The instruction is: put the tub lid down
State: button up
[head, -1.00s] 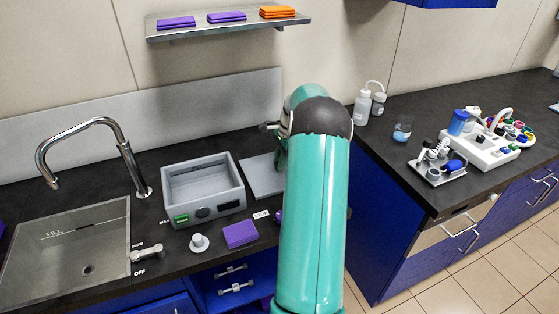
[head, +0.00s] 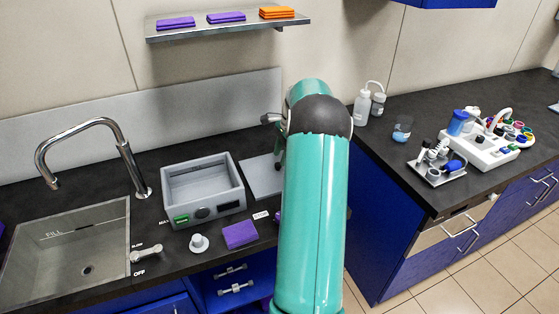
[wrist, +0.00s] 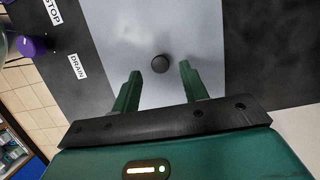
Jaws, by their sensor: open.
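The tub lid (head: 262,177) is a flat grey plate lying on the dark counter, just right of the grey tub (head: 203,186); my arm hides its right part in the head view. In the wrist view the lid (wrist: 190,40) fills the middle, with a round black knob (wrist: 160,63) on it. My gripper (wrist: 155,82) is open, its two green fingers apart and empty. The knob shows just beyond the fingertips, between their lines. In the head view my arm mostly hides the gripper. The tub stands open and looks empty.
A sink (head: 70,245) with a tap (head: 95,150) is at the left. A white knob-like piece (head: 199,243) and a purple block (head: 240,234) sit at the counter's front edge. A shelf (head: 225,25) hangs above. Bottles and a white rack (head: 490,145) stand on the right counter.

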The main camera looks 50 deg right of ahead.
jog(key=v, duration=0.9)
jog(key=w+a+r+n+h, duration=0.1)
jog(key=a+r+n, duration=0.3)
jog(key=a, duration=0.6)
jog(key=w+a+r+n+h, duration=0.1)
jog(key=a+r+n, duration=0.25)
jog(key=a, duration=0.65)
jog(key=w+a+r+n+h, duration=0.15)
jog(key=a+r+n, duration=0.3)
jog(key=a, duration=0.55)
jog(key=s+a+f+n+t, duration=0.1)
jog(key=s+a+n+t, duration=0.1)
jog(key=s+a+n, duration=0.4)
jog(key=s+a+f+n+t, duration=0.2)
jog(key=s+a+n, duration=0.4)
jog(key=a, duration=0.9)
jog(key=s+y, duration=0.1)
jog(key=s, duration=0.2)
jog(key=shift+s+a, duration=0.35)
